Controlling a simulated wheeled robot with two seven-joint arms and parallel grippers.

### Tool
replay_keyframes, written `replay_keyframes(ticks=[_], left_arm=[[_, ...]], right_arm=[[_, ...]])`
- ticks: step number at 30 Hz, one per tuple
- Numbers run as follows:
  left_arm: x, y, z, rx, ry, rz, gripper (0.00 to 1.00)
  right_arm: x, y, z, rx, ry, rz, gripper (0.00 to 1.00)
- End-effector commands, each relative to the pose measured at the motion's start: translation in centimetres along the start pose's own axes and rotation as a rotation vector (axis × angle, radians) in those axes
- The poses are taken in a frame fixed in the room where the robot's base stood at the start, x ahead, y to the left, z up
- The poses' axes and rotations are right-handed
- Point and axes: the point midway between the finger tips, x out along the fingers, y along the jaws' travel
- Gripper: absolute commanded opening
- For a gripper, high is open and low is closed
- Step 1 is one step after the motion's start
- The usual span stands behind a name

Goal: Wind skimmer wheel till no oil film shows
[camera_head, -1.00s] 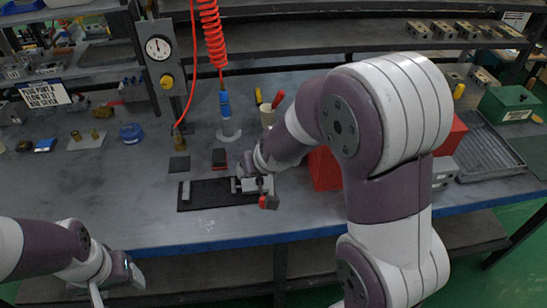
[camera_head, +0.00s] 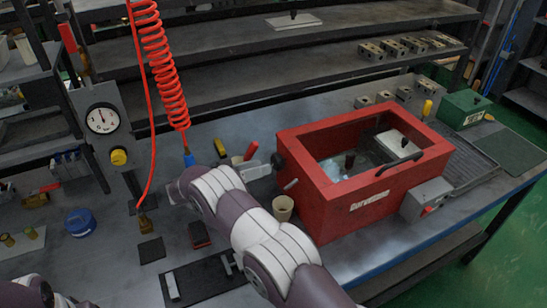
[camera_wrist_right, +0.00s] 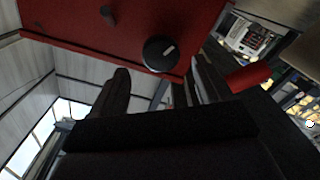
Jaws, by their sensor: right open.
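A red open-topped tank (camera_head: 360,204) stands on the bench, with a pale, shiny patch (camera_head: 333,167) inside. I cannot tell whether that is oil film. A round black knob (camera_head: 278,161), likely the skimmer wheel, is on the tank's left wall. In the right wrist view the knob (camera_wrist_right: 160,54) shows with a pale mark, on the red wall (camera_wrist_right: 65,22). My right gripper (camera_head: 262,170) is open beside that wall, partly hidden by my arm. Its dark fingers (camera_wrist_right: 157,88) point at the knob, which shows beyond them, seemingly apart. My left gripper is out of view.
A cream cup (camera_head: 283,208) stands close by the tank's left wall. Red-handled (camera_head: 251,150) and yellow-handled (camera_head: 221,147) tools are behind the gripper. A red coiled hose (camera_head: 160,65) hangs at left. A grey box (camera_head: 427,199) is on the tank's front.

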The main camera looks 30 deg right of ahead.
Motion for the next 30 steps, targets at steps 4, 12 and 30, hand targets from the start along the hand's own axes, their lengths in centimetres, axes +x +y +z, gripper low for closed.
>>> replay_keyframes(ticks=[4, 12, 30], left_arm=[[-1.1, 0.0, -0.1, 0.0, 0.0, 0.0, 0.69], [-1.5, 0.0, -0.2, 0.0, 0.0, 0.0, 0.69], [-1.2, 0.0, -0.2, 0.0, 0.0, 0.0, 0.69]], right_arm=[[3.4, 0.2, -0.2, -0.001, -0.001, 0.002, 0.78], [5.8, 0.0, 0.0, 0.001, 0.0, -0.001, 0.78], [5.7, -0.1, 0.1, 0.013, 0.001, -0.002, 0.24]])
